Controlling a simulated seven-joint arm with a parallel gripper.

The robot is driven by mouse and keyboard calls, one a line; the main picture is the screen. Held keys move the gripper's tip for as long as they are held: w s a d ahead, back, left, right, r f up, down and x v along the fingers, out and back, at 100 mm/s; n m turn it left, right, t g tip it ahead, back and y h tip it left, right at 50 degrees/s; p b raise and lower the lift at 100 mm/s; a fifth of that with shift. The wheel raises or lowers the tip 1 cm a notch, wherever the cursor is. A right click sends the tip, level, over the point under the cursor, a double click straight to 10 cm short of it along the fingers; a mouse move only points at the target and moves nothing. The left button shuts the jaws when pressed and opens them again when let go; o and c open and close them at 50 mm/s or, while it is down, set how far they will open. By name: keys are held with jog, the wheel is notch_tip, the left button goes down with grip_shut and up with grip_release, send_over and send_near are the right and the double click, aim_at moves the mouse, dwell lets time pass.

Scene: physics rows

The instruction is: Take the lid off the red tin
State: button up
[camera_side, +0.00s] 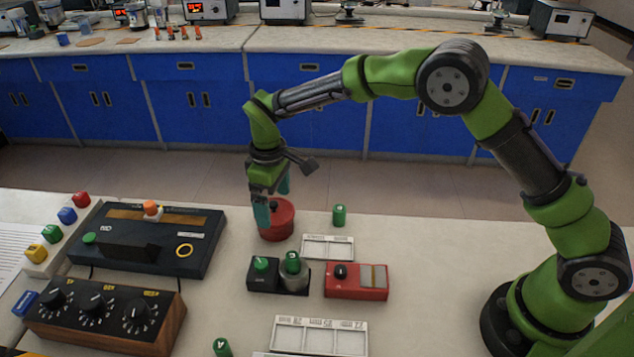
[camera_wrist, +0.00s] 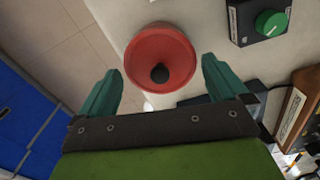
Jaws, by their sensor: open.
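The red tin (camera_side: 277,222) stands upright on the table below my gripper, near the table's far edge. I cannot tell whether either finger touches the lid.
A green cylinder (camera_side: 339,215) stands right of the tin. A white tray (camera_side: 328,247), a red box with a black knob (camera_side: 356,282) and a dark block with green pieces (camera_side: 262,275) lie nearer. A dark console (camera_side: 150,240) is to the left.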

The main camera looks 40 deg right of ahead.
jog(key=shift+f, duration=0.5)
jog(key=shift+c, duration=0.2)
jog(key=c, duration=0.6)
jog(key=shift+r, duration=0.1)
